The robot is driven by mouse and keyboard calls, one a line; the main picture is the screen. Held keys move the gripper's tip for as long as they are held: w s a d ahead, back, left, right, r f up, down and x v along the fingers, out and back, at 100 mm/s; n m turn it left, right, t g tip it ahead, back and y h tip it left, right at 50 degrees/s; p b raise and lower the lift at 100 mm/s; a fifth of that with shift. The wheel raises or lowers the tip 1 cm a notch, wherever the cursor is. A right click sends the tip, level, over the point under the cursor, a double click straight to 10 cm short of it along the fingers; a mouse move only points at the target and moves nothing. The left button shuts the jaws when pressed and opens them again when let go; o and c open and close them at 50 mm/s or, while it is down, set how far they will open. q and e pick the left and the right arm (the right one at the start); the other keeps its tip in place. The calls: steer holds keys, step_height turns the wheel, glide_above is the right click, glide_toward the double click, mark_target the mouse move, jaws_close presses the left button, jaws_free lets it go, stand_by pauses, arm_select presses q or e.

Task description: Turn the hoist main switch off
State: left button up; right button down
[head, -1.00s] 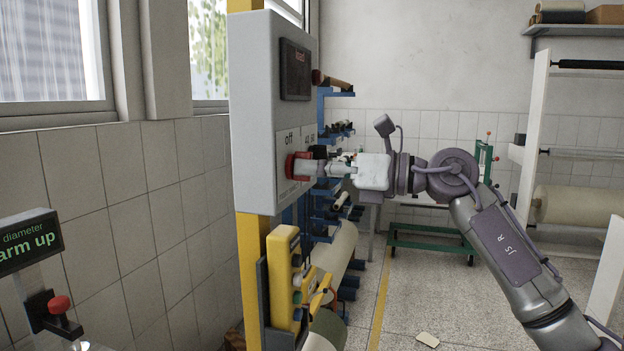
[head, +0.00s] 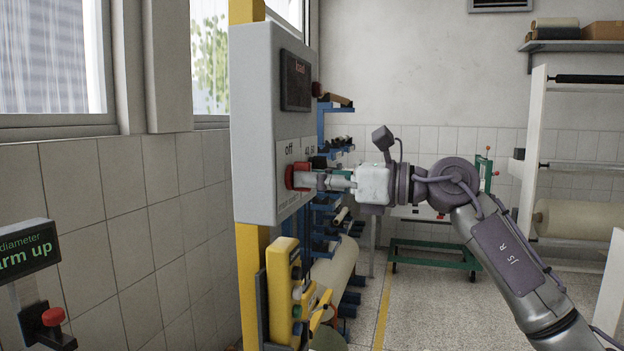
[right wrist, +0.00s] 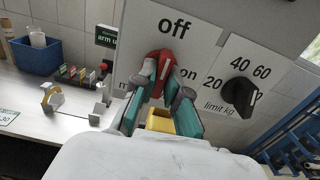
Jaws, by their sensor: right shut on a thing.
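The hoist main switch (head: 296,177) is a red rotary knob on the front of a grey box (head: 258,120) in the head view. My right gripper (head: 311,180) reaches it from the right and is shut on it. In the right wrist view the red switch (right wrist: 159,66) stands between the fingertips of my right gripper (right wrist: 166,86). The "off" label (right wrist: 174,26) is above the knob and the "on" label (right wrist: 189,75) is to its right. The fingers hide part of the knob, so its exact angle is hard to tell. My left gripper is not in view.
A black load-limit dial (right wrist: 240,96) sits right of the switch. A yellow pendant (head: 284,290) hangs below the box on a yellow post. A blue rack with rolls (head: 340,262) stands behind. A blue bin (right wrist: 36,54) stands on a bench at the left.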

steer(key=c, duration=1.2)
jaws_free()
steer(key=shift+d, duration=0.1)
steer(key=v, duration=1.2)
